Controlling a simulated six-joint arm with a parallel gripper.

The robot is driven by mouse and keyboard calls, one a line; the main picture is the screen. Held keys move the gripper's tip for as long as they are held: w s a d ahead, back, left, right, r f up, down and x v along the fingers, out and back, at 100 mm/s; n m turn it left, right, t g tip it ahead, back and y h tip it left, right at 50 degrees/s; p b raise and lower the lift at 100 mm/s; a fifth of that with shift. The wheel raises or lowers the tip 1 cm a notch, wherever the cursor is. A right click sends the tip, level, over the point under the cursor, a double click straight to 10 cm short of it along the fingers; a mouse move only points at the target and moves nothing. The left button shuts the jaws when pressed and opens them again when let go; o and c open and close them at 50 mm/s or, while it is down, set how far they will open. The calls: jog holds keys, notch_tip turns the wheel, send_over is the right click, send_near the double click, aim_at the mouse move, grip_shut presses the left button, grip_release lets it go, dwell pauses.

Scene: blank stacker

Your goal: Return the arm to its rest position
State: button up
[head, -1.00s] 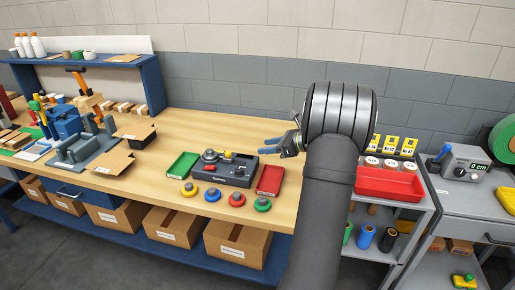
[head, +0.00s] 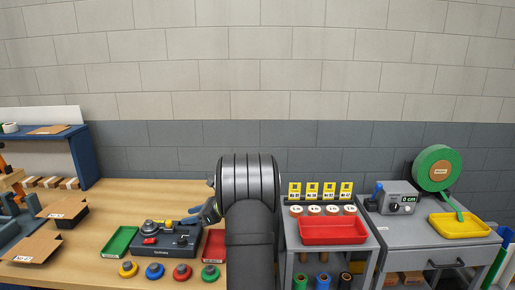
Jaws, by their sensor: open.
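My gripper (head: 203,214) shows at the left of my dark arm, above the right part of the wooden bench. Its blue-grey fingers point left and are open with nothing seen between them. They appear close to the right end of the dark device (head: 166,243) in the picture; I cannot tell the height between them. My thick ribbed wrist hides the rest of the gripper and part of the bench's right edge.
A green tray (head: 120,242) and a red tray (head: 214,246) flank the device, with several coloured knobs in front. To the right stand a cart with a red bin (head: 333,231), a meter box (head: 397,198), a green tape roll (head: 437,168) and a yellow tray (head: 459,226).

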aim_at(168, 221)
jog(key=x, duration=0.9)
jog(key=shift+a, duration=0.1)
